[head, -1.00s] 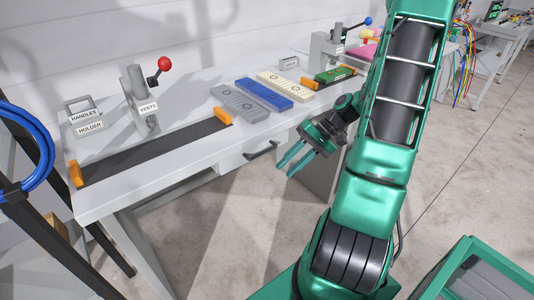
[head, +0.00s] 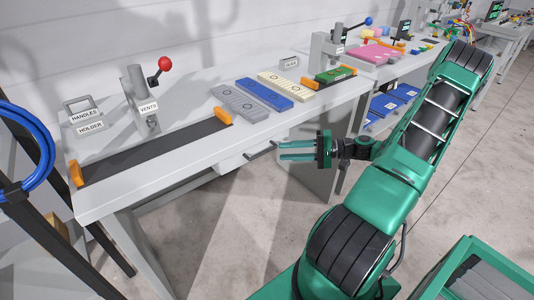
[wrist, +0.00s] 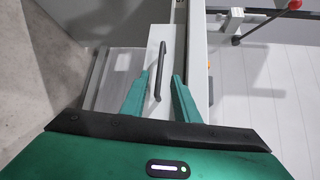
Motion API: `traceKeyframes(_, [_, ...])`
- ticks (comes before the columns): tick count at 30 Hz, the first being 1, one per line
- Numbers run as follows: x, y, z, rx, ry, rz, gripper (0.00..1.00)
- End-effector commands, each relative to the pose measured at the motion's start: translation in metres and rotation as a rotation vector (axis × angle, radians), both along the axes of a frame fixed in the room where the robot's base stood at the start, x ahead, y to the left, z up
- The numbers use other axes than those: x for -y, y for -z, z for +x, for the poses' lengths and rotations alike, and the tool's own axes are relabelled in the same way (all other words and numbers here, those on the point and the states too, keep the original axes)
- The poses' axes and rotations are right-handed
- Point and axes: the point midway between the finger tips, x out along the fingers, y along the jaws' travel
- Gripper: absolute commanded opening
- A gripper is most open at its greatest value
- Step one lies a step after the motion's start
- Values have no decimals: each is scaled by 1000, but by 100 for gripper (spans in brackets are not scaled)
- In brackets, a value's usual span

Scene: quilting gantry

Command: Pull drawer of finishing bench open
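The finishing bench (head: 190,158) is a long pale grey table. Its drawer (head: 230,161) sits under the front edge, with a dark bar handle (head: 262,151). My gripper (head: 280,150) is level with the drawer front, its green fingers pointing left towards the handle. In the wrist view the dark handle (wrist: 160,70) lies ahead, between the lines of the two open fingers (wrist: 158,92), on the pale drawer front (wrist: 152,45). The fingers are apart, with nothing clearly gripped. Whether the handle's near end reaches between the fingertips is hard to tell. The drawer looks closed.
A green crate (head: 470,270) stands at lower right. The floor before the bench is clear.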

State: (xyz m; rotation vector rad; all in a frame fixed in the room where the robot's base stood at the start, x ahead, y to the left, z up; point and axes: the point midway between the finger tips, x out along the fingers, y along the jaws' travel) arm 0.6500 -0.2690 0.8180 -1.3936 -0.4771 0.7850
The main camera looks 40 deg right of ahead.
Motion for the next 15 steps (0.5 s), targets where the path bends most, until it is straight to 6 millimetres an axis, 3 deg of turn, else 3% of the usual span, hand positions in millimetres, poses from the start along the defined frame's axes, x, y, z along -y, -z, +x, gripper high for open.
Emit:
traceKeyframes(6, [-30,6,26,-1,-3,1,28])
traceKeyframes(15, [-51,10,45,-1,-1,0,28])
